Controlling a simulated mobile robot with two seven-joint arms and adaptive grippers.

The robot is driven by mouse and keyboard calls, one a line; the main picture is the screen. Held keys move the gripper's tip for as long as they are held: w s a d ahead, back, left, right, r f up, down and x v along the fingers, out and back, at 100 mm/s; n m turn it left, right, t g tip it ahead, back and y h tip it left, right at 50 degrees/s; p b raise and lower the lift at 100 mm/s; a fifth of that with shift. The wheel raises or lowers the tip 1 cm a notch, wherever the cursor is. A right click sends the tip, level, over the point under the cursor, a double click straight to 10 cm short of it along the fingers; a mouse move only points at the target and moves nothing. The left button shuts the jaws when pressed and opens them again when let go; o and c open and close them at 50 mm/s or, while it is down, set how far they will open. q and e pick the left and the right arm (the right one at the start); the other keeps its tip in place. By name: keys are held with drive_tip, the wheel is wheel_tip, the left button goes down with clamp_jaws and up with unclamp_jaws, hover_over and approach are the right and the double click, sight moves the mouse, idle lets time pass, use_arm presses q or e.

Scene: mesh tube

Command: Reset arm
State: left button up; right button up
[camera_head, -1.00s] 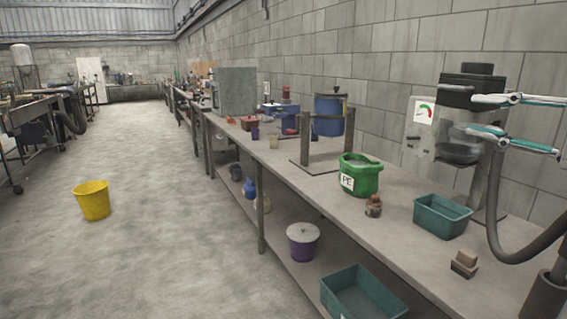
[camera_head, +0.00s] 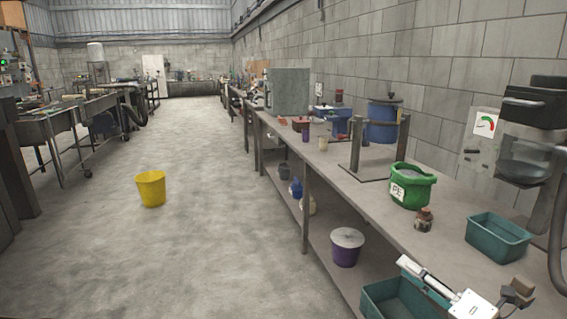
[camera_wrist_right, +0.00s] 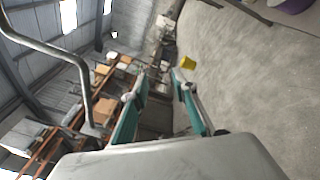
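My right gripper shows in the right wrist view (camera_wrist_right: 158,74) as two teal-and-white fingers. They are apart with nothing between them, and they point out over the floor, away from the bench. In the head view a white piece with dark parts (camera_head: 440,287), which looks like part of my right gripper or arm, shows at the bottom right. It is in front of the bench's near edge. Its fingers cannot be made out clearly there. My left gripper is not in view.
A teal bin (camera_head: 378,300) is on the lower shelf. A yellow bucket (camera_head: 151,188) stands on open floor.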

drive_tip(key=s+a+f+m+g+h, duration=0.2)
drive_tip(key=s+f+m, duration=0.6)
drive_tip(key=f, duration=0.3)
drive_tip(key=s+a+f+m+g+h+p, duration=0.1)
drive_tip(key=s+a+f+m+g+h, duration=0.1)
drive_tip(key=s+f+m, duration=0.6)
drive_tip(key=s+a+f+m+g+h+p, duration=0.1)
drive_tip(key=s+a+f+m, duration=0.3)
drive_tip(key=s+f+m, duration=0.4)
wheel_tip(320, 180, down, 7)
drive_tip(key=shift+f+m+g+h, duration=0.2)
drive_tip(key=shift+m+g+h, duration=0.25)
drive_tip(key=shift+m, duration=0.55)
